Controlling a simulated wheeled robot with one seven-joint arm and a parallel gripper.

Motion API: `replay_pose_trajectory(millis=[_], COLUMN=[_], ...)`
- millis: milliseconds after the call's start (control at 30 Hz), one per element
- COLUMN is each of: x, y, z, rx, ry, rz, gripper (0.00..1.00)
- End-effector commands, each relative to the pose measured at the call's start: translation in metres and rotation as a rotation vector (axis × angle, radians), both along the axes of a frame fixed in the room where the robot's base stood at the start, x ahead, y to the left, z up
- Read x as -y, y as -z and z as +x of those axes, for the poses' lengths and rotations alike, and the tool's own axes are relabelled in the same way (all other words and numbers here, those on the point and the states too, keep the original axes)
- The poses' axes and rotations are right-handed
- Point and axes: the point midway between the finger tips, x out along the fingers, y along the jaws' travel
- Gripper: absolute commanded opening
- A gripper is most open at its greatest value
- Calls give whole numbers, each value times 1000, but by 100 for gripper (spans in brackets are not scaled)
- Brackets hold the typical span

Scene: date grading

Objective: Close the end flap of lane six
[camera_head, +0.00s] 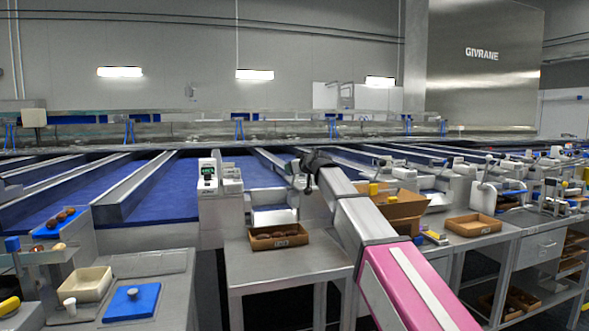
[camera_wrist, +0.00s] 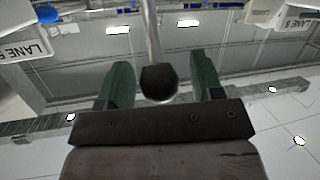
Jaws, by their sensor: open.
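My gripper (camera_head: 309,170) is at the lane ends in the head view, seen small and dark at the end of my arm. In the wrist view my gripper (camera_wrist: 160,72) is open, with its two green fingers apart. A black ball knob (camera_wrist: 158,84) on a grey rod (camera_wrist: 151,32) appears between the fingers, and neither finger visibly touches it. Whether it lies at fingertip depth I cannot tell. I cannot tell which flap is lane six's; my arm hides part of that area.
A cardboard tray of dates (camera_head: 278,237) sits on the metal bench, left of my arm. An open carton (camera_head: 400,205) and another tray (camera_head: 473,225) stand to the right. Blue lanes with metal dividers (camera_head: 140,185) run behind. A cream bin (camera_head: 85,284) is at lower left.

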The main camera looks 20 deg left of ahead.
Motion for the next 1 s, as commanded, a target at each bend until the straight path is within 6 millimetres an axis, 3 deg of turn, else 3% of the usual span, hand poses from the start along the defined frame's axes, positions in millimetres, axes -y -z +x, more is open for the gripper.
replay_pose_trajectory(millis=[500,1000], x=[59,66], y=[-20,-24], z=[-64,-71], rx=[1,0], ry=[0,-1], rz=[1,0], gripper=[60,60])
